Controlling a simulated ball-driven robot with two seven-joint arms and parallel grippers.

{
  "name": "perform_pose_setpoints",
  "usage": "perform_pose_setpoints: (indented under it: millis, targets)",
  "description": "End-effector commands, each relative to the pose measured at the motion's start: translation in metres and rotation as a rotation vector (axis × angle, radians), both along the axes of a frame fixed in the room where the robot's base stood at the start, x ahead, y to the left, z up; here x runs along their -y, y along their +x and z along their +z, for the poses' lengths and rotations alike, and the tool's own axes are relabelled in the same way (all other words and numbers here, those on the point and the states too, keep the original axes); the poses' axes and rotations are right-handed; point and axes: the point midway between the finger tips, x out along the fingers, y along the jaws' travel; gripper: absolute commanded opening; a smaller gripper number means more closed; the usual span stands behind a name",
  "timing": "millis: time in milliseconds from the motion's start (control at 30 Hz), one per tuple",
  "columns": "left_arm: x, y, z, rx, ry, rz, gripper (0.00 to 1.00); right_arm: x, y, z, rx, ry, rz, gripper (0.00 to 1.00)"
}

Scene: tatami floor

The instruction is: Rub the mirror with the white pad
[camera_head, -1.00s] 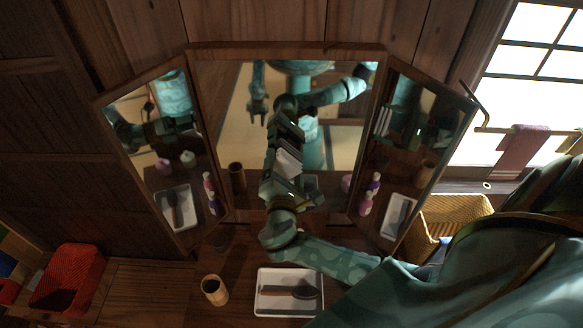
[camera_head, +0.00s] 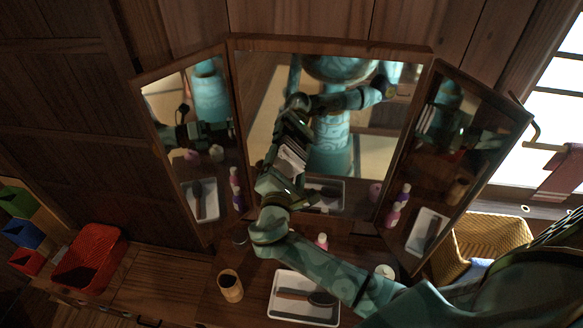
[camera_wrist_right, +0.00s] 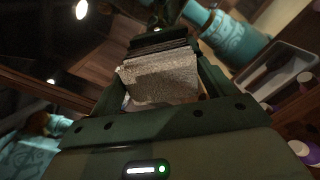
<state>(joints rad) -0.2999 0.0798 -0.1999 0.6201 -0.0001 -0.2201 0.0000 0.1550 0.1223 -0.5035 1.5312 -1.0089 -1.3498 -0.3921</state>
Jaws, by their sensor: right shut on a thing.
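The mirror (camera_head: 400,160) is a wooden-framed three-panel mirror, with a wide middle panel and two angled side wings. My right gripper (camera_head: 282,178) is in front of the left half of the middle panel, reaching up from below. It is shut on the white pad (camera_head: 291,160), which shows pale and rough between the fingers in the right wrist view (camera_wrist_right: 160,78). The pad is at or very close to the glass; gripper and reflection run together, so contact is hard to tell. My left gripper is not directly in view.
Below the mirror stand a brown cup (camera_head: 230,288), a white tray (camera_head: 276,311) holding a dark brush (camera_head: 320,298), a pink bottle (camera_head: 321,241) and a pale round jar (camera_head: 385,272). A wicker basket (camera_head: 490,235) is at right, a red basket (camera_head: 90,260) at left.

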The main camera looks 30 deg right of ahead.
Motion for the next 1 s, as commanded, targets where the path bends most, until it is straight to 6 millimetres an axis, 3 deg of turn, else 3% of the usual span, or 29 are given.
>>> perform_pose_setpoints:
  millis: [167,633,1000]
  targets:
    - [0.0,0.0,0.002,0.0,0.0,0.0,0.43,-0.001,-0.002,0.002,0.002,0.0,-0.002,0.63]
    - [0.0,0.001,0.011,0.002,0.0,0.0,0.43,-0.032,-0.044,0.001,0.002,0.0,-0.001,0.63]
    - [0.0,0.001,0.011,0.002,0.0,0.0,0.43,-0.035,-0.048,0.001,0.001,-0.001,-0.001,0.63]
